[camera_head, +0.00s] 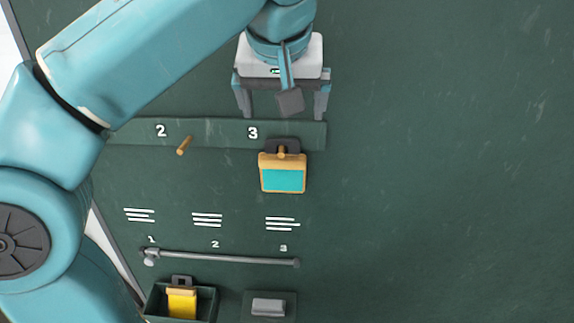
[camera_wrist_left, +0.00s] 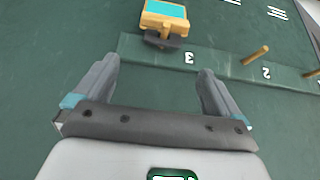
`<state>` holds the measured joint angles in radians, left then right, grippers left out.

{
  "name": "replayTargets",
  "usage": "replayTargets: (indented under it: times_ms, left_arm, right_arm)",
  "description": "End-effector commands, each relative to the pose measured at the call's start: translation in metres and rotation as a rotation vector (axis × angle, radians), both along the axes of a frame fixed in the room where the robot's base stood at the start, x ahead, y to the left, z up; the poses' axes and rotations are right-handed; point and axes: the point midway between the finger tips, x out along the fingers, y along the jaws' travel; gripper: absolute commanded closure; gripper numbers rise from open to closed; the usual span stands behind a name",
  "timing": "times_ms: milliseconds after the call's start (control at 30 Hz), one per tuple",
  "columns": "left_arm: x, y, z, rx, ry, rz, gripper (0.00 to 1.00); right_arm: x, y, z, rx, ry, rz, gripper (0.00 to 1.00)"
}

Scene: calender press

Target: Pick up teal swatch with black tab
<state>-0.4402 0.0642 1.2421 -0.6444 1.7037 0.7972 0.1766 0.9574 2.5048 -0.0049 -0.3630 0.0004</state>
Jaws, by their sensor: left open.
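The teal swatch (camera_head: 283,180) has an orange frame and a black tab (camera_head: 272,146) at its top. It hangs on the wooden peg by the number 3. It also shows at the top of the left wrist view, teal face (camera_wrist_left: 166,9) and black tab (camera_wrist_left: 168,41). My left gripper (camera_head: 281,112) is open and empty, just above the tab in the head view and apart from it. In the left wrist view its two fingers (camera_wrist_left: 156,88) are spread, with only green surface between them. My right gripper is not in view.
An empty wooden peg (camera_head: 184,145) stands by the number 2 on the strip. Below are a grey bar (camera_head: 222,257), a dark box (camera_head: 209,303) holding a yellow swatch (camera_head: 181,303), and a grey block (camera_head: 268,306). The right side of the board is clear.

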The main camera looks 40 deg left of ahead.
Motion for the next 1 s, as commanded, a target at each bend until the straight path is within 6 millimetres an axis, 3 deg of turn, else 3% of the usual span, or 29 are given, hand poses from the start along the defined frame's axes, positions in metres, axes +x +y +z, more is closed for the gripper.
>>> replayTargets:
  times_ms: [33, 200, 433, 700, 1000]
  left_arm:
    - [0.003, 0.004, -0.013, 0.001, 0.004, 0.003, 0.02]
    - [0.013, 0.009, -0.041, 0.001, 0.002, 0.002, 0.02]
    - [0.019, 0.011, -0.057, 0.000, 0.000, 0.001, 0.02]
    - [0.028, 0.017, -0.096, 0.001, 0.003, 0.002, 0.02]
    - [0.031, 0.018, -0.103, -0.001, 0.000, 0.000, 0.02]
  right_arm:
    - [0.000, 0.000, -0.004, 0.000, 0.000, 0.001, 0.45]
    - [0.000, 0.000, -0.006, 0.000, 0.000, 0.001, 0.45]
    - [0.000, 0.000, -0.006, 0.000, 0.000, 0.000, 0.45]
    - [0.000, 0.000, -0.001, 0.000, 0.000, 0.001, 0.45]
    - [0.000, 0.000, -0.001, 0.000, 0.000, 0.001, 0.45]
